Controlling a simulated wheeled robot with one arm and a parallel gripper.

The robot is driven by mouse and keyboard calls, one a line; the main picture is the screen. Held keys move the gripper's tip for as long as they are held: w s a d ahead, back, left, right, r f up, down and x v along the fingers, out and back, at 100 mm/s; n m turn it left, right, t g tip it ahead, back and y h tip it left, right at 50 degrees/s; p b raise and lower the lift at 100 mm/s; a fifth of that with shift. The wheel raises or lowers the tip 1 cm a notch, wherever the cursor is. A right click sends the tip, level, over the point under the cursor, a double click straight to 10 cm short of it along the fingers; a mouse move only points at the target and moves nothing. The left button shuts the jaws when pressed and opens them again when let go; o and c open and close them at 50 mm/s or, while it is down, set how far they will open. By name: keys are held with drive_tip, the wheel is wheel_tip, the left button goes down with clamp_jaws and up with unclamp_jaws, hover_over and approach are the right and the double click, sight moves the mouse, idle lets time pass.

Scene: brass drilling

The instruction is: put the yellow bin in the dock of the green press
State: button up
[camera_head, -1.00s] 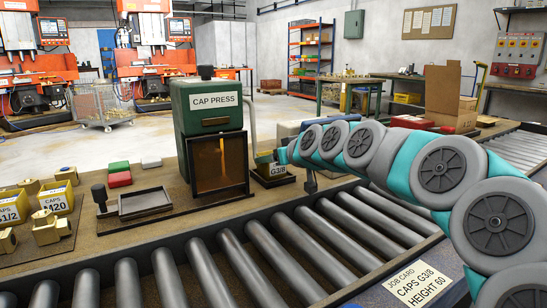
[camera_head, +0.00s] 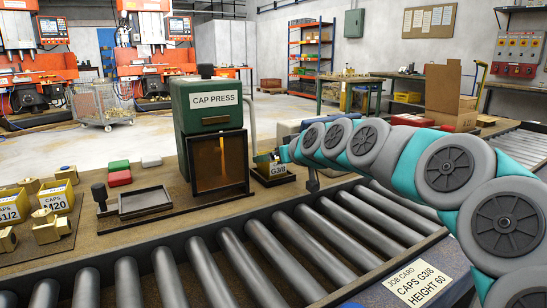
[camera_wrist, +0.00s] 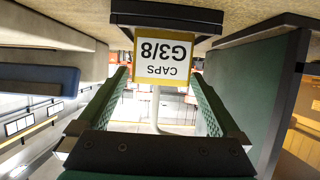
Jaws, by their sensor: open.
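The green press (camera_head: 208,108), labelled CAP PRESS, stands on the bench. A yellow bin labelled CAPS G3/8 (camera_wrist: 163,57) shows upside down in the wrist view, and in the head view (camera_head: 278,169) it is just right of the press. A dark low holder (camera_wrist: 165,17) is at its base; I cannot tell whether the bin is fully seated in it. My gripper (camera_wrist: 160,80) is open, with its green-padded fingers at either side of the bin's label end. In the head view the gripper is mostly hidden behind my arm.
The press's side wall (camera_wrist: 243,85) is close beside my gripper. A dark empty tray (camera_head: 145,203) is left of the press. Yellow bins labelled G1/2 (camera_head: 13,211) and M20 (camera_head: 56,198) stand at left. A roller conveyor (camera_head: 235,262) runs in front.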

drive_tip(key=b+v, duration=0.1)
drive_tip(key=v, duration=1)
drive_tip(key=shift+d, duration=0.15)
drive_tip(key=shift+s, duration=0.1)
idle(0.9)
